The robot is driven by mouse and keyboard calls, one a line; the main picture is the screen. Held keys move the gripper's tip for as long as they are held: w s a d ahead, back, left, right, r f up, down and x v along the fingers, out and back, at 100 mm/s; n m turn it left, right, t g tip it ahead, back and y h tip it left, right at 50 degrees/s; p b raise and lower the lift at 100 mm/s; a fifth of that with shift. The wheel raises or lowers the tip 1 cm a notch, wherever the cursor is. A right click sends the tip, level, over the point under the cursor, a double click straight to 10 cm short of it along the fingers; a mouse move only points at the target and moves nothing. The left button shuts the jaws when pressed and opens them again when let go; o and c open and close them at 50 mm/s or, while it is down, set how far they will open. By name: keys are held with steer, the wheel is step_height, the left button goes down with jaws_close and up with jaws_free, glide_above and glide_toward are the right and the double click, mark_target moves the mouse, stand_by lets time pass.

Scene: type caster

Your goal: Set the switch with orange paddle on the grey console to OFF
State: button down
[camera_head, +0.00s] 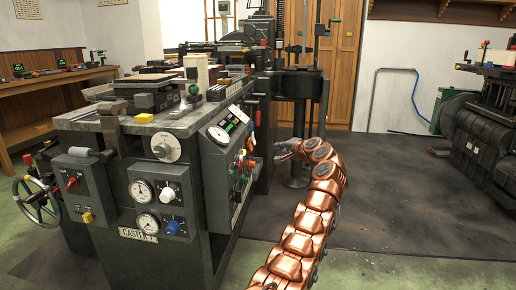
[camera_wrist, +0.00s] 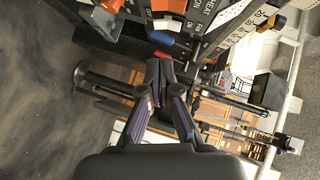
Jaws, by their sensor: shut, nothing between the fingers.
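The dark grey console (camera_head: 214,168) is the side panel of the caster, and it carries several small coloured controls. In the wrist view an orange piece (camera_wrist: 167,6) shows at the top edge, partly cut off, by a white plate and dark label plates with white lettering. I cannot tell its setting. My gripper (camera_head: 280,151) is to the right of the panel in the head view, apart from it. In the wrist view my gripper (camera_wrist: 160,68) has its fingertips together and empty, below a blue control (camera_wrist: 160,38) and a red one (camera_wrist: 169,25).
Gauges (camera_head: 142,191) and a handwheel (camera_head: 37,200) are on the caster's front and left. A bench (camera_head: 40,92) stands at the far left, a dark machine (camera_head: 480,130) at the right. The floor (camera_head: 400,190) right of my arm is clear.

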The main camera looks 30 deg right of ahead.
mark_target(250, 144)
steer(key=a+x, duration=0.2)
steer(key=x, duration=1)
steer(key=shift+a+f+b, duration=0.4)
stand_by(0.4)
steer(key=shift+w, duration=0.15)
